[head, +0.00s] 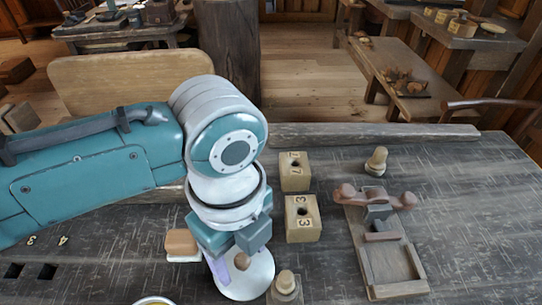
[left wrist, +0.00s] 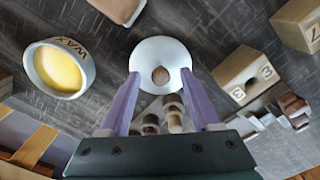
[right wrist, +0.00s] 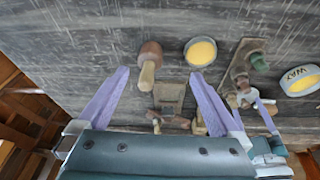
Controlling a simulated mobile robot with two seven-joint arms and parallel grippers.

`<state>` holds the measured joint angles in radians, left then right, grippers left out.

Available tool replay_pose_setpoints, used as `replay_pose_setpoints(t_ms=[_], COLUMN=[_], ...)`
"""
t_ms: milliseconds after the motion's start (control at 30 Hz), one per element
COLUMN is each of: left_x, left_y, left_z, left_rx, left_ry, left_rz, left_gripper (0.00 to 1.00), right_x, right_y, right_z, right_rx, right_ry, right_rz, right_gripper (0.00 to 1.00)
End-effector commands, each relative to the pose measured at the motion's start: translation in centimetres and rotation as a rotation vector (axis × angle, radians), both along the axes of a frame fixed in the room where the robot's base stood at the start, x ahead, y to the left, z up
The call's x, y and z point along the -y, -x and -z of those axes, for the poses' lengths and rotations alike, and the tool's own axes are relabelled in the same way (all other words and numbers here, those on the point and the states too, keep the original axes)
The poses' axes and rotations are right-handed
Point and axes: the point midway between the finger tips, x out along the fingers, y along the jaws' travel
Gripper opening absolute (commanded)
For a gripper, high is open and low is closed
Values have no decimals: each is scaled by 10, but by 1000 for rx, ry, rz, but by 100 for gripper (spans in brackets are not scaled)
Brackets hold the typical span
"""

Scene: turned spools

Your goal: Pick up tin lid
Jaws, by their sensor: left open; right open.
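The tin lid (head: 254,284) is a round white disc with a brown wooden knob, lying on the dark bench at the bottom middle of the head view. It also shows in the left wrist view (left wrist: 160,50), with its knob between the finger lines. My left gripper (head: 236,262) is over the lid, pointing down and partly hiding it in the head view. Its purple fingers are open on either side of the knob in the left wrist view; contact cannot be told. My right gripper (right wrist: 159,75) is open and empty in the right wrist view.
Wooden blocks marked 7 (head: 295,181) and 3 (head: 303,233) stand right of the lid. A peg on a base (head: 285,284) is close beside it. A brown-topped block (head: 181,243) is left. A wax tin (left wrist: 58,68) is nearby. A wooden tool (head: 392,262) lies further right.

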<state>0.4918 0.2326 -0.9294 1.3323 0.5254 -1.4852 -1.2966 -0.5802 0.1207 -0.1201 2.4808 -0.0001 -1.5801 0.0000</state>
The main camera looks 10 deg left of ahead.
Motion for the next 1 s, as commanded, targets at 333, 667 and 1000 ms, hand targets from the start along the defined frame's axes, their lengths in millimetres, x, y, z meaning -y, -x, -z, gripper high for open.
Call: replay_pose_setpoints(t_ms=[333, 667, 1000], left_x=[0, 0, 0], left_y=[0, 0, 0], left_z=[0, -1, -1], left_rx=[1, 1, 1], left_ry=[0, 0, 0], left_rz=[0, -1, -1], left_gripper=[45, 8, 0], right_x=[0, 0, 0], right_y=[0, 0, 0], right_z=[0, 0, 0], right_rx=[-1, -2, -2], right_ry=[-1, -1, -1], right_rz=[1, 2, 2], right_gripper=[100, 100, 100])
